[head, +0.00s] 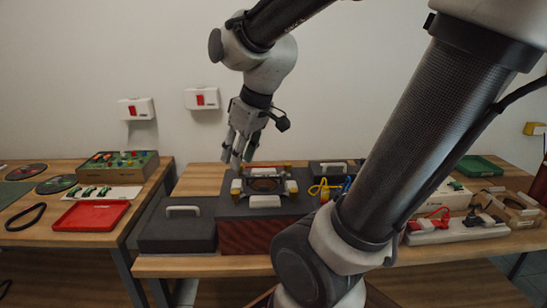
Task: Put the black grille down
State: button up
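My gripper (237,166) points down above the left part of a dark box with a reddish front (262,237). Its fingertips are close to the left edge of a fixture (265,201) on top of that box. The fixture has pale and yellow corner blocks, with a dark round part (263,185) in its middle. I cannot tell whether that part is the black grille. No grille shows clearly between my fingers. The fingers are small and seen from an angle, so their opening and any hold are unclear.
A dark case with a handle (178,228) stands left of the box. A red tray (91,215) lies on the left table. Yellow and blue cables (325,188) lie right of the fixture. A white power strip (455,230) is at the right. My arm hides part of the middle table.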

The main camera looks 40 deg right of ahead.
jog(key=s+d+r+m+h, duration=0.1)
jog(key=s+d+m, duration=0.2)
jog(key=s, duration=0.6)
jog(key=shift+s+d+r+m, duration=0.15)
jog(key=shift+s+m, duration=0.05)
jog(key=shift+m, duration=0.3)
